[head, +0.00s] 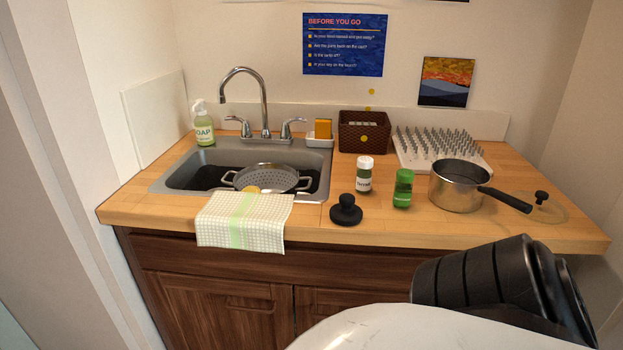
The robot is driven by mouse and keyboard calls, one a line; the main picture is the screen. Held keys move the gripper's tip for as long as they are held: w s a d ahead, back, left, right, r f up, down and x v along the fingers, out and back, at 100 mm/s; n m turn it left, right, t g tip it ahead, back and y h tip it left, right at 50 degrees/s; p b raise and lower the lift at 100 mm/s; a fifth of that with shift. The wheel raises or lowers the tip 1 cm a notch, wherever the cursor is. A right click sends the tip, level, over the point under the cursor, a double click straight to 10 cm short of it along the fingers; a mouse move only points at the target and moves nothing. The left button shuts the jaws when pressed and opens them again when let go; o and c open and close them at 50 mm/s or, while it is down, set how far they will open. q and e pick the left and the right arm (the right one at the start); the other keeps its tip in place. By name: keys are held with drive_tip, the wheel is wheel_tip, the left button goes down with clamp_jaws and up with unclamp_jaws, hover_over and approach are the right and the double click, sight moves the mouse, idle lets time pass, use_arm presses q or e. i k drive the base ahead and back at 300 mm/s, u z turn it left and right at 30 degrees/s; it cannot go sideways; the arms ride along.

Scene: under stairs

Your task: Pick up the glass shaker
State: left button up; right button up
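A small glass shaker (364,176) with a white cap and a label stands upright on the wooden counter (300,217), right of the sink. A green bottle or shaker (403,188) stands close to its right, slightly nearer to me. The two appear apart. Neither of my grippers is in view. A black and white part of my own body fills the lower right, below the counter's front edge, and does not touch the shaker.
A black knobbed disc (346,211) lies in front of the shaker. A saucepan (459,186), a lid (541,205) and a spiked rack (440,149) are right. A brown basket (364,132) stands behind. Left are the sink (184,176), colander (267,178), towel (245,220) and soap bottle (203,124).

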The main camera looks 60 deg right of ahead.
sight(404, 184)
drive_tip(key=u, duration=0.15)
drive_tip(key=i, duration=1.1)
drive_tip(key=z, duration=1.75)
